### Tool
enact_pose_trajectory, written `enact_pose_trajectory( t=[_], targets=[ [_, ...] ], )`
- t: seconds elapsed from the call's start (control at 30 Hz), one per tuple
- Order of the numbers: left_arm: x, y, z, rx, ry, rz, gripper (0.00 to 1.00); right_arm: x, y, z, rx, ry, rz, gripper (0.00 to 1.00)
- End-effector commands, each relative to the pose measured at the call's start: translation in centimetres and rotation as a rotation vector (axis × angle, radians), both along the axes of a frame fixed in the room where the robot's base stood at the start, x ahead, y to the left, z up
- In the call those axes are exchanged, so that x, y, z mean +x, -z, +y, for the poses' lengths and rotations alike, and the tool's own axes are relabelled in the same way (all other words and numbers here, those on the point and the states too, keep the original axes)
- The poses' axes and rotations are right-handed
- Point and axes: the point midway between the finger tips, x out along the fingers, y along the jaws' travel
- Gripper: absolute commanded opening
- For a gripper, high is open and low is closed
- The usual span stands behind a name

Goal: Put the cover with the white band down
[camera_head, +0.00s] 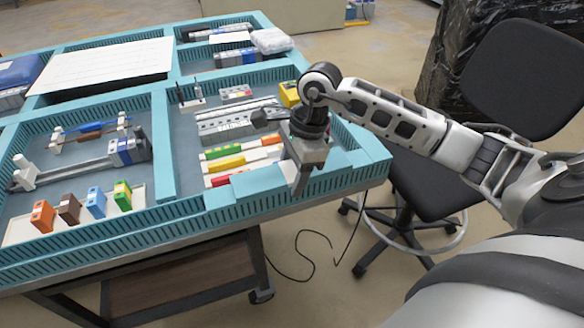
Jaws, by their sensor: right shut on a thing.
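My right gripper (300,186) reaches in from the right and points down over the right end of the teal-walled table. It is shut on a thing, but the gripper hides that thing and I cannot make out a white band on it. Green (228,152), yellow (226,163) and red (222,180) strips with white parts lie just left of the gripper. Several small coloured blocks stand on a white plate (20,230) at the front left, among them an orange (42,216) and a blue one (96,202). My left gripper is not in view.
Teal walls (162,140) divide the table into compartments. A grey slotted block (224,122) and a yellow block (289,93) lie behind the strips. A white panel (105,62) covers a back compartment. A black chair (530,75) stands right of the table, behind my right arm.

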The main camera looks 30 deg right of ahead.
Motion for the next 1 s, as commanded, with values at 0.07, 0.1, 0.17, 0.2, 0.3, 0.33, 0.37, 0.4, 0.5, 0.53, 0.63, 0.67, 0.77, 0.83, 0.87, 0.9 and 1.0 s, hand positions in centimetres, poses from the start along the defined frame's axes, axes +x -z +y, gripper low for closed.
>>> enact_pose_trajectory(
  t=[0.07,0.1,0.17,0.2,0.3,0.33,0.37,0.4,0.5,0.53,0.63,0.67,0.77,0.83,0.87,0.9,1.0],
  targets=[
    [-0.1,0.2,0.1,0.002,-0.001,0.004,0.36,0.0,0.1,0.0,0.001,0.000,-0.001,0.11],
    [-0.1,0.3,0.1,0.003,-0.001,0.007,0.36,0.0,0.0,0.0,0.001,0.000,-0.001,0.11],
    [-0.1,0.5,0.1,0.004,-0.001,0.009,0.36,0.0,0.0,0.0,0.001,0.000,-0.001,0.11],
    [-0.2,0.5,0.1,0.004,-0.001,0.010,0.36,0.0,0.0,0.0,0.001,0.000,-0.001,0.11],
    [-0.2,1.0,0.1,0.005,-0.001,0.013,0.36,0.0,0.4,0.0,0.001,0.000,-0.002,0.11],
    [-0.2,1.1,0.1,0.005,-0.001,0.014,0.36,0.0,0.5,0.0,0.001,0.000,-0.002,0.11],
    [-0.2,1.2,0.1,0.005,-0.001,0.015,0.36,0.0,0.6,0.0,0.001,0.000,-0.002,0.11],
    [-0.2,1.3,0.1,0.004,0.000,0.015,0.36,0.1,0.7,0.0,0.000,0.000,-0.002,0.11],
    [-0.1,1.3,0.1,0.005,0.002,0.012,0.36,0.1,1.0,0.0,0.000,0.000,-0.003,0.11],
    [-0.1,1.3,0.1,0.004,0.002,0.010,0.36,0.1,1.1,0.0,0.000,0.000,-0.003,0.11],
    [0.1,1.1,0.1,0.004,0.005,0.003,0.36,0.1,1.3,0.0,0.000,0.000,-0.003,0.11],
    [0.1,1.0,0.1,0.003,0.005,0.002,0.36,0.1,1.3,0.0,0.000,0.000,-0.003,0.11],
    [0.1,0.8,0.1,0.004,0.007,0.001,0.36,0.0,1.2,0.0,0.001,0.000,-0.002,0.76],
    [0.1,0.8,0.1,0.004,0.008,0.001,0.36,0.0,1.2,0.0,0.001,0.000,-0.002,0.76],
    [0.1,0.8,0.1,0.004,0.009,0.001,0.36,0.0,1.2,0.0,0.001,0.000,-0.002,0.76],
    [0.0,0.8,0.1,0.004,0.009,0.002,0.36,0.0,1.2,0.0,0.001,0.000,-0.001,0.76],
    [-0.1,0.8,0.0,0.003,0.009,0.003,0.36,0.0,1.1,0.0,0.001,0.000,-0.001,0.76]
  ],
)
